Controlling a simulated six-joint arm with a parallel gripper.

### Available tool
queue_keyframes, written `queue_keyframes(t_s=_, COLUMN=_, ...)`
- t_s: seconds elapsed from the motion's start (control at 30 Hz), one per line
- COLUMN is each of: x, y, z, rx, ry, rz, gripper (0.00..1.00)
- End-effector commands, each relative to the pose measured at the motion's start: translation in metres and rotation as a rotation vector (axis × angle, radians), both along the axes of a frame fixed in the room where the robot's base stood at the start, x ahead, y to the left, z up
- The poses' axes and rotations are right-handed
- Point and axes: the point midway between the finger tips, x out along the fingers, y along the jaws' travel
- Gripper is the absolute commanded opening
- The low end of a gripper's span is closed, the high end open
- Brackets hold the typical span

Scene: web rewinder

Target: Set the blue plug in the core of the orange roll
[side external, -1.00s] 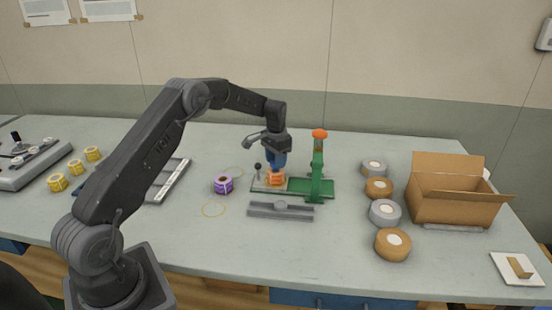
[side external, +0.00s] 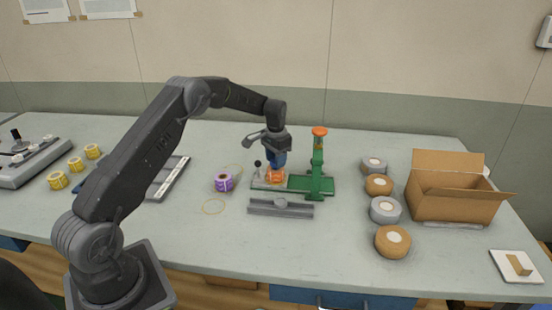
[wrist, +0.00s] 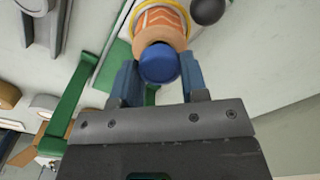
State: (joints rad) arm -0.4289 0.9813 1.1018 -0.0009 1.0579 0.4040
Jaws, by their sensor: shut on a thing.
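The orange roll (side external: 275,178) stands on the base of the green-post fixture in the side view. Its orange patterned side shows at the top of the wrist view (wrist: 160,17), with a tan ring at its near end. The blue plug (wrist: 160,64) shows as a round blue end against that tan ring, between my fingers. My gripper (wrist: 159,82) is shut on the blue plug, directly above the roll. In the side view my gripper (side external: 277,162) hides the plug and the core opening, so I cannot tell how deep the plug sits.
The green post (side external: 318,160) with an orange top rises close right of my gripper. A knobbed lever (side external: 258,168) and a purple roll (side external: 223,182) are to the left. A grey rail (side external: 280,208) lies in front. Several tape rolls and a cardboard box (side external: 455,200) stand right.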

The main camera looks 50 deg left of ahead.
Motion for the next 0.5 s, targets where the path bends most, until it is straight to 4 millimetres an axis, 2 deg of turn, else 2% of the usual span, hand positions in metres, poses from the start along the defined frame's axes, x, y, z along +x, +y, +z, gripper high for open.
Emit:
queue_keyframes(t_s=0.3, x=-0.0002, y=-0.0001, z=-0.0053, rx=0.000, ry=0.001, rz=0.000, gripper=0.23)
queue_keyframes(t_s=0.33, x=-0.0001, y=0.0000, z=-0.0051, rx=0.000, ry=0.000, rz=0.000, gripper=0.42)
queue_keyframes(t_s=0.5, x=0.0000, y=0.0000, z=-0.0049, rx=0.000, ry=0.000, rz=0.000, gripper=0.58)
